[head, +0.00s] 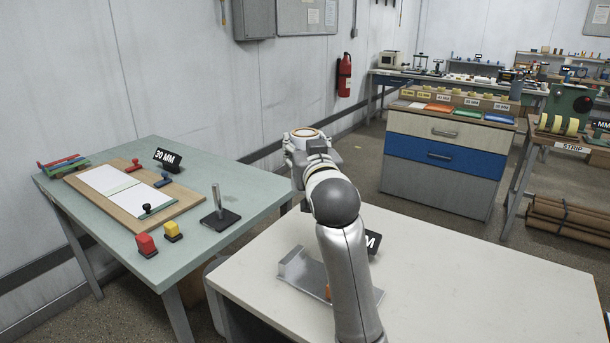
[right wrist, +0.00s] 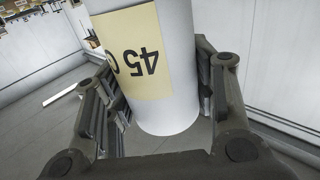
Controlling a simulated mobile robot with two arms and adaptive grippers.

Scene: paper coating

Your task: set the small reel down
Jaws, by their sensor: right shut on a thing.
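The small reel (right wrist: 176,40) is a white cylinder with a pale yellow label that shows an upside-down "45". In the head view its round top (head: 305,132) has a brown ring and sits at the far end of my right arm. My right gripper (head: 306,150) is shut on it, with one dark finger on each side in the right wrist view. The reel is held up near the gap between the green table (head: 222,247) and the white table (head: 470,285). Its lower end is hidden in the head view. My left gripper is out of view.
On the green table are an upright metal post on a black base (head: 218,219), a board with white sheets (head: 125,187), a "30 MM" sign (head: 167,159), and red and yellow blocks. A metal bracket (head: 300,270) lies on the white table, whose right side is clear.

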